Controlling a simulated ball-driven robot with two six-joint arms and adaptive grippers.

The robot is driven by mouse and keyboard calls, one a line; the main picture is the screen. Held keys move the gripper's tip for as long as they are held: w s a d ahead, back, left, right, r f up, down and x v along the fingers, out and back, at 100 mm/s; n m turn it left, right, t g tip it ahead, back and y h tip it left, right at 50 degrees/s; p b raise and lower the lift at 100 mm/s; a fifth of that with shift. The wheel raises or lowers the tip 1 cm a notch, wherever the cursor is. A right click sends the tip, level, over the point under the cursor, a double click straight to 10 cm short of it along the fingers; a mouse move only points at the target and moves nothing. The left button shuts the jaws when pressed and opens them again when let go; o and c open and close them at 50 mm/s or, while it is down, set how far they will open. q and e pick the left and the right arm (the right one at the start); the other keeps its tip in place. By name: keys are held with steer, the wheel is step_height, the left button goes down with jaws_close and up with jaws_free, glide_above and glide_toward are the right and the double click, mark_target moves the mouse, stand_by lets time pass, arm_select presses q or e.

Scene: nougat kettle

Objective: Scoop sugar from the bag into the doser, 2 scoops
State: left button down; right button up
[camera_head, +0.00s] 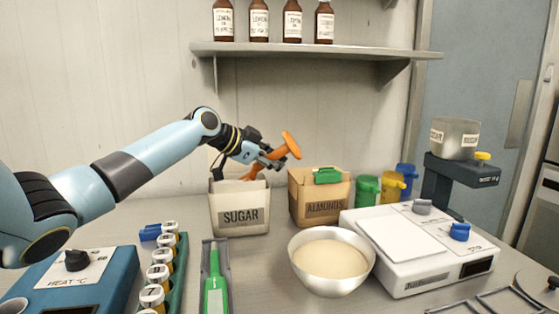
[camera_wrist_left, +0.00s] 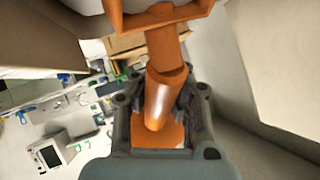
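My left gripper (camera_head: 268,161) is shut on the handle of an orange scoop (camera_head: 290,147) above the sugar bag's right side. In the left wrist view the scoop handle (camera_wrist_left: 163,95) runs between the gripper's fingers (camera_wrist_left: 160,110). The white sugar bag (camera_head: 240,208), labelled SUGAR, stands open on the counter below. Its contents are hidden. The doser (camera_head: 455,137), a light hopper with a label, sits on a dark blue stand at the right. I cannot see whether the scoop holds sugar. My right gripper is not in view.
A box labelled ALMONDS (camera_head: 319,199) with a green scoop stands right of the bag. A metal bowl (camera_head: 331,285) of pale contents and a white scale (camera_head: 418,247) lie in front. Green, yellow and blue containers (camera_head: 385,188) stand behind. A shelf (camera_head: 315,50) with bottles hangs above.

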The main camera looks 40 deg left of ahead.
mark_target(283, 134)
arm_select(q)
steer(key=g+y+p, duration=0.1)
steer(key=p, duration=0.2)
steer(key=d+m+g+y+p, duration=0.1)
steer(key=p, duration=0.2)
steer(key=w+g+y+p, duration=0.1)
steer(key=p, duration=0.2)
steer(key=shift+w+d+r+m+g+y, duration=0.1)
steer(key=shift+d+m+g+y, duration=0.15)
steer(key=shift+m+g+y, duration=0.15)
steer(key=r+p, duration=0.5)
steer(key=shift+w+d+r+p, duration=0.1)
steer(key=shift+w+d+p, duration=0.1)
steer(key=shift+p, duration=0.15)
stand_by(0.5)
steer(key=shift+s, duration=0.1)
stand_by(0.3)
